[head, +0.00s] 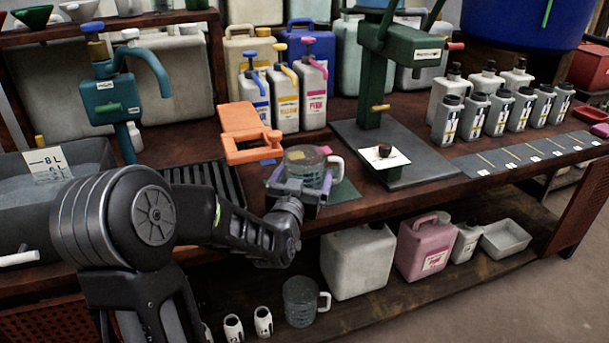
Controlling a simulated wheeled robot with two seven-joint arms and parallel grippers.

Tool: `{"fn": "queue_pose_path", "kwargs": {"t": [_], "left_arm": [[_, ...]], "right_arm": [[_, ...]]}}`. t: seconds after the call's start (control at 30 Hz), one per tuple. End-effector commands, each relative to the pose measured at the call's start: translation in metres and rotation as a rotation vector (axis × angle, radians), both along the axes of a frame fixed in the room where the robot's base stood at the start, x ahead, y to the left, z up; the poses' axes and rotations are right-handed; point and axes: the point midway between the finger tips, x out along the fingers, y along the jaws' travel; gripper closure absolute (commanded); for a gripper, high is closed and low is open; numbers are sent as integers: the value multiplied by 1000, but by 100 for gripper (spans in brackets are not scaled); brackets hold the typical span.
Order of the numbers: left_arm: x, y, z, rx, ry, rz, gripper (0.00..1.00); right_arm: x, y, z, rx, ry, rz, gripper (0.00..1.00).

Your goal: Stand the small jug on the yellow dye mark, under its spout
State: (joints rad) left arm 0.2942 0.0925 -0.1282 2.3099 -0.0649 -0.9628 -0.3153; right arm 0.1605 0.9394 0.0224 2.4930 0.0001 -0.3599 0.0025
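A clear grey jug (305,168) with a pale handle on its right is upright at the front of the bench. My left gripper (297,186) has its fingers on both sides of the jug's body, closed around it. I cannot tell whether the jug's base touches the bench. A blue mark (267,161) shows left of the jug and a green mark (343,192) to its right. An orange fixture (248,132) stands just left of the jug. My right gripper is not in view.
A green press-like stand (375,80) is to the right, and a black slotted grate (205,181) to the left. Another jug (300,302) and a pink canister (424,247) are on the lower shelf.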

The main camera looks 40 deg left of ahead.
Motion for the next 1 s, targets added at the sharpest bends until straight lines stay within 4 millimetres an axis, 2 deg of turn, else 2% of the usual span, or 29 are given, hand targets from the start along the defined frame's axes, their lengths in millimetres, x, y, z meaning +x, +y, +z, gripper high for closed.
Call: {"fn": "queue_pose_path", "kwargs": {"t": [0.33, 0.5, 0.77, 0.83, 1.0], "left_arm": [[0, 0, 1, 0, 0, 0, 0], [0, 0, 3, -2, 1, 0, 0], [-48, -17, 1, -1, 0, 1, 0], [-54, -19, -7, 3, -7, 3, 0], [-63, -22, -6, 2, -6, 4, 0]], "right_arm": [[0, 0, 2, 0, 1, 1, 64], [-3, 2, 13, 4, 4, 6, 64], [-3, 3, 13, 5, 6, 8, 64], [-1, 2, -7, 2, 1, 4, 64], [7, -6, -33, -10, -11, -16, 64]]}}
